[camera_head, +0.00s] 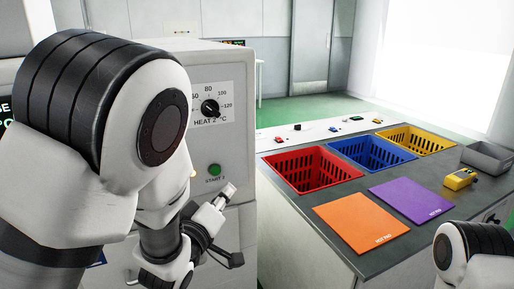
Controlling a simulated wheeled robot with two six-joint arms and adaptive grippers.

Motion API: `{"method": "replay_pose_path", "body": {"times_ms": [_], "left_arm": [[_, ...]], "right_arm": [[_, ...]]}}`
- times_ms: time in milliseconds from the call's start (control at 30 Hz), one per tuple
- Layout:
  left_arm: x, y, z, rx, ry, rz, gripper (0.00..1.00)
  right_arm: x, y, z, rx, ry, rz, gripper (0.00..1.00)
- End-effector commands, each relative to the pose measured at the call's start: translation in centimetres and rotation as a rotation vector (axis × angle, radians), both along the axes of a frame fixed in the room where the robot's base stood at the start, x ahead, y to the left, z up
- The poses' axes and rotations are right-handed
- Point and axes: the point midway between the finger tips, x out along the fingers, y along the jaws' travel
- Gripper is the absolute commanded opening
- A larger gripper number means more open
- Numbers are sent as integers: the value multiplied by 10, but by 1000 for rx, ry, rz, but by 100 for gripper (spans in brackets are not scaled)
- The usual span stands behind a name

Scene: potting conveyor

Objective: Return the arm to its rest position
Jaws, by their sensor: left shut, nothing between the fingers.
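My left arm (95,130) fills the left side of the head view, its large white and black joint close to the camera. My left gripper (228,194) shows small beyond the wrist, in front of the white machine (228,66) and just below its green start button (214,170). The fingers look shut and empty. Whether they touch the machine front is hard to tell. A white and black part of my right arm (470,250) shows at the lower right corner. My right gripper is out of the picture.
The machine has a black heat dial (210,107). On the grey counter (310,236) at right are red (312,158), blue (366,145) and yellow (412,132) crates, an orange mat (360,222), a purple mat (411,198), a yellow device (459,180) and a grey bin (487,157).

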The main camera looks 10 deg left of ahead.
Motion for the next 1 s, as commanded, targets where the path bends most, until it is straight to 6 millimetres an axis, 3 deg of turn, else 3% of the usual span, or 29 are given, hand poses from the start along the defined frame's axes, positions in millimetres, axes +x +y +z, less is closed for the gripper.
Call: {"method": "replay_pose_path", "body": {"times_ms": [67, 133, 267, 400, 467, 500, 600, 700, 767, 833, 1000], "left_arm": [[0, 3, -27, -7, 55, 6, 0], [-3, 10, -68, -27, 141, 22, 0], [-30, 33, -175, -67, 383, 82, 0], [-91, 59, -284, 24, 696, 135, 0], [-126, 69, -326, 96, 838, 135, 0], [-153, 75, -350, 154, 936, 124, 0], [-227, 88, -400, 326, 1185, 39, 0], [-290, 94, -419, 549, 1387, -172, 0], [-309, 93, -420, 666, 1436, -313, 0], [-321, 93, -421, 750, 1455, -423, 0], [-323, 93, -421, 802, 1442, -483, 0]], "right_arm": [[0, 0, 1, 0, 0, 0, 40], [0, 0, 2, 0, 0, 0, 40], [0, 0, 5, 0, 0, 0, 40], [0, 0, 8, 0, 0, 0, 40], [0, 0, 9, 0, 0, 0, 40], [0, 0, 10, 0, 0, 0, 40], [0, 0, 11, 0, 0, 0, 40], [0, 0, 11, 0, 0, 0, 40], [0, 0, 11, 0, 0, 0, 40], [0, 0, 11, 0, 0, 0, 40], [0, 0, 10, 0, 0, 0, 40]]}}
